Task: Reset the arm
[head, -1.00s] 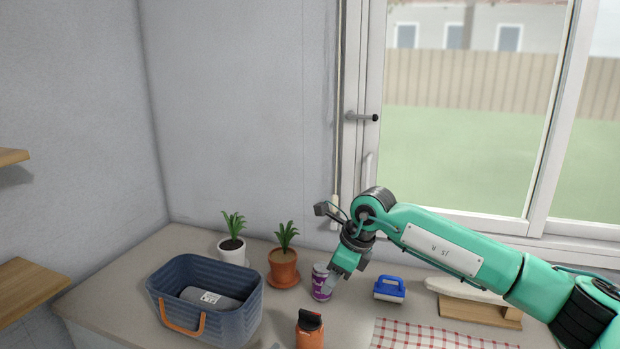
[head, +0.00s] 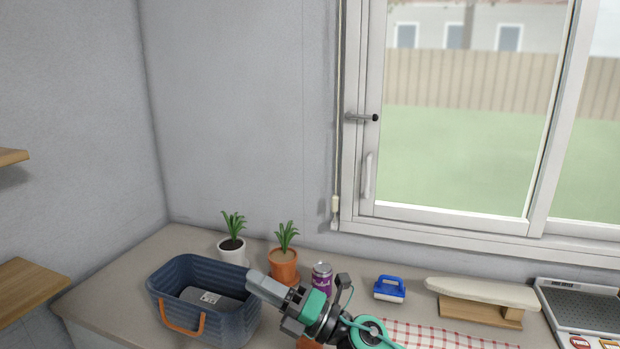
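My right gripper (head: 266,286) comes in from the bottom, with its grey fingers pointing left. In the picture its tips overlap the right rim of the blue basket-like tub (head: 238,326). I cannot tell if they touch the rim. The fingers show as one grey block, so their opening is unclear. A grey item with a white label (head: 207,298) lies in the tub. My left gripper is not in view.
A blue brush (head: 389,289), checkered cloth (head: 425,334), small ironing board (head: 482,293) and grey scale-like device (head: 585,306) stand to the right.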

